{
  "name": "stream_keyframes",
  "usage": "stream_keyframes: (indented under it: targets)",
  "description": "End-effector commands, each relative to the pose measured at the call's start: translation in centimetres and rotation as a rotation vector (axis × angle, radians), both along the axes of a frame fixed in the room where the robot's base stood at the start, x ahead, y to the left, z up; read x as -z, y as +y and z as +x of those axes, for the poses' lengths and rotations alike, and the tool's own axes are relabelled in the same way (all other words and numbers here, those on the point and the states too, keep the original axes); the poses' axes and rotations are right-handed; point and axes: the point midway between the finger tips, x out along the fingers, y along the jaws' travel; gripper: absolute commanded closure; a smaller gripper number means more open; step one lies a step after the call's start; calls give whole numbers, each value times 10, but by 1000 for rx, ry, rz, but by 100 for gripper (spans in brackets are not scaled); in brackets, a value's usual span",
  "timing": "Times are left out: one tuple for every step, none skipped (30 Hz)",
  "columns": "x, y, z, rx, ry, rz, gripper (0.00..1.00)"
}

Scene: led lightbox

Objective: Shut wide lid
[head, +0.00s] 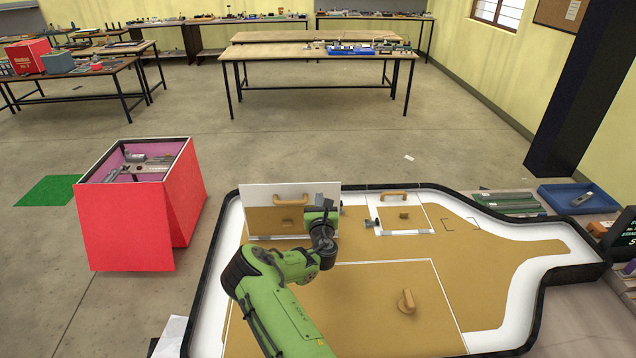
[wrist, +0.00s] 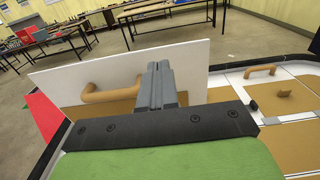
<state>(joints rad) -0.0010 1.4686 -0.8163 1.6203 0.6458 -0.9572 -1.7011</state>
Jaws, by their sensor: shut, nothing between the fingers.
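The wide lid (head: 262,193) stands upright at the back left of the lightbox table, with a white upper part, a tan lower part and a tan handle (head: 291,200). In the wrist view the lid (wrist: 195,62) stretches behind my fingers, and its handle (wrist: 110,92) shows left of them. My gripper (head: 322,204) is at the lid's right part, on the near side. In the wrist view my gripper (wrist: 158,68) is shut and empty, fingers together. I cannot tell whether the fingers touch the lid.
A smaller panel (head: 390,217) with a tan handle (head: 394,195) lies right of the lid. A large tan panel (head: 370,290) with a knob (head: 407,301) lies in front. A red box (head: 125,235) stands left of the table; a blue tray (head: 560,193) is at right.

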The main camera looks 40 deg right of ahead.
Motion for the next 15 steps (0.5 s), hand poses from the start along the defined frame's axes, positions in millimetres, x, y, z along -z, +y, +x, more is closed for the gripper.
stream_keyframes:
  targets:
    - [-3,-7,8,1,-3,-1,100]
    - [-2,-11,13,-1,-2,-1,100]
    - [-2,-16,19,0,-1,-1,100]
    - [-2,-19,23,0,-2,-1,100]
    - [-1,-21,27,0,-1,-1,100]
    - [-1,-25,31,0,1,-1,100]
    - [0,-27,34,1,-1,-1,100]
    - [0,-29,37,0,-2,-1,100]
    - [1,-31,40,1,0,0,100]
    - [1,-33,41,2,0,0,100]
    - [1,-33,43,1,0,0,100]
    - [1,-34,44,1,1,-1,100]
    - [2,-34,45,1,1,0,100]
    - [2,-35,45,1,2,-1,100]
    - [2,-35,46,2,1,0,100]
